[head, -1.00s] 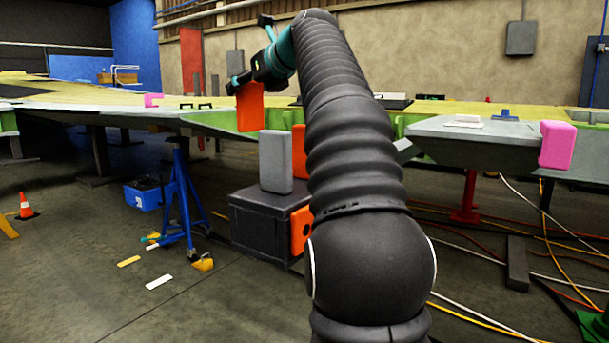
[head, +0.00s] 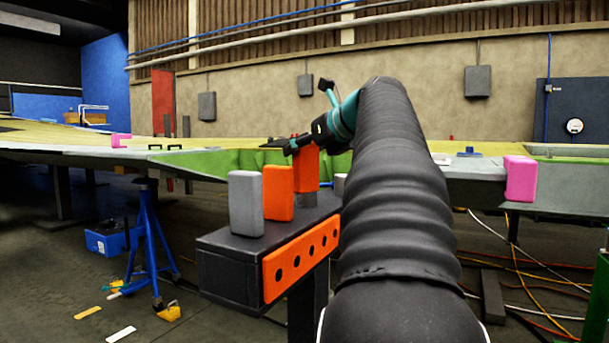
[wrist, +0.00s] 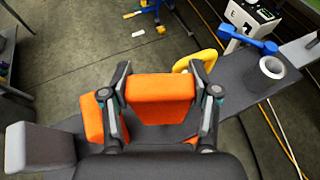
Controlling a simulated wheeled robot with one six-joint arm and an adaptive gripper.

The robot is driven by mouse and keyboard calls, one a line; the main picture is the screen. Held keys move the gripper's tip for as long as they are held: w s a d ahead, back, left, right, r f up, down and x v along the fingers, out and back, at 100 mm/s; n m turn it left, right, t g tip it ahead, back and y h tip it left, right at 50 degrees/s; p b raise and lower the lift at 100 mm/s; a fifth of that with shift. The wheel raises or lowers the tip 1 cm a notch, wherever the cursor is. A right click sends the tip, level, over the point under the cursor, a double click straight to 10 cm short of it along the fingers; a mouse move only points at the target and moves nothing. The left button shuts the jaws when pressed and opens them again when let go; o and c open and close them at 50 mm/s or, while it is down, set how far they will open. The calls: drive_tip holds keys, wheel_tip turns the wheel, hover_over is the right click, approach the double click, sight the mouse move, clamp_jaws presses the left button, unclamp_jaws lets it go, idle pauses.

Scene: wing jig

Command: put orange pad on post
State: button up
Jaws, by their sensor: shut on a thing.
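My gripper (head: 304,143) is shut on an orange pad (head: 306,168) and holds it upright above the dark bench (head: 222,262). In the wrist view the pad (wrist: 160,88) sits between both fingers. A grey post stub (head: 307,199) shows directly below the held pad in the head view; whether they touch I cannot tell. A bare round grey post (wrist: 272,68) stands to the right in the wrist view. A second orange pad (head: 278,194) and a grey pad (head: 245,203) stand upright on the bench to the left.
An orange panel with several holes (head: 300,262) is on the bench's front. The green and grey wing structure (head: 235,160) runs behind. A pink block (head: 520,178) is at the right, a blue stand (head: 150,240) at the left. A yellow handle (wrist: 205,60) lies beyond the held pad.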

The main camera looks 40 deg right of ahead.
sight(311, 164)
drive_tip(key=shift+s+d+f, duration=0.2)
drive_tip(key=shift+f, duration=0.3)
drive_tip(key=shift+f+b, duration=0.8)
drive_tip(key=shift+f, duration=0.85)
drive_tip(key=shift+f, duration=0.15)
drive_tip(key=o, duration=1.2)
drive_tip(key=shift+r, duration=0.2)
drive_tip(key=p+v, duration=0.1)
drive_tip(key=v, duration=1.1)
